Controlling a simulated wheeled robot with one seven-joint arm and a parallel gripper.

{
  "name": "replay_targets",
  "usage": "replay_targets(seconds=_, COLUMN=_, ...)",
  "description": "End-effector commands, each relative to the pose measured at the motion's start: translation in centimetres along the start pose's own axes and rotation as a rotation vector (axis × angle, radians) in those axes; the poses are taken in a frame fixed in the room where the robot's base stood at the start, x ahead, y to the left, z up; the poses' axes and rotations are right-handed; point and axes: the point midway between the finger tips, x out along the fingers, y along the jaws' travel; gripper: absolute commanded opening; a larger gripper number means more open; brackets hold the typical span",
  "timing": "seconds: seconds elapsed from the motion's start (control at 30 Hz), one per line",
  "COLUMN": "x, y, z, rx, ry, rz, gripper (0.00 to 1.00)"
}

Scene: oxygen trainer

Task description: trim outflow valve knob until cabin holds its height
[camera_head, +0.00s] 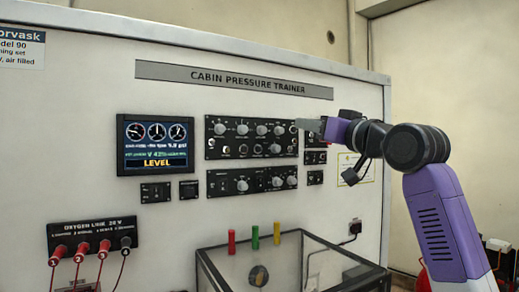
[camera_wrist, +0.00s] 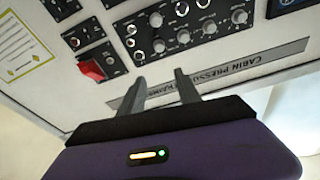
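The upper black control panel (camera_head: 251,138) carries several grey knobs and small switches on the trainer's front. It also shows upside down in the wrist view (camera_wrist: 206,40). The knob labels are too small to read, so I cannot tell which is the outflow valve knob. My gripper (camera_head: 299,123) is at the panel's upper right corner, its fingers pointing left. In the wrist view my gripper (camera_wrist: 160,76) is open, with a gap between the fingers and nothing held. A grey knob (camera_wrist: 158,46) shows just beyond the gap. The display (camera_head: 156,145) shows three dials and the word LEVEL.
A second knob panel (camera_head: 252,180) sits below. A red guarded switch (camera_wrist: 92,70) is beside the knob panel in the wrist view. Red oxygen plugs (camera_head: 82,248) hang at lower left.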

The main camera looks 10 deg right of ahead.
Motion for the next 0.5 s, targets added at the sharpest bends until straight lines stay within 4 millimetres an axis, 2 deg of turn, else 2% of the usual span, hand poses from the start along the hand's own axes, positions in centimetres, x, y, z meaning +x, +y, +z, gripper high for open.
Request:
replay_targets(seconds=0.03, x=0.5, y=0.3, z=2.1, rx=0.025, ry=-0.066, rz=-0.003, gripper=0.40)
replay_targets(seconds=0.13, x=0.6, y=0.5, z=4.5, rx=0.058, ry=-0.151, rz=-0.011, gripper=0.40)
replay_targets(seconds=0.33, x=1.0, y=0.2, z=5.8, rx=0.072, ry=-0.205, rz=-0.014, gripper=0.40)
replay_targets(seconds=0.5, x=3.2, y=0.1, z=6.1, rx=0.072, ry=-0.204, rz=-0.013, gripper=0.40)
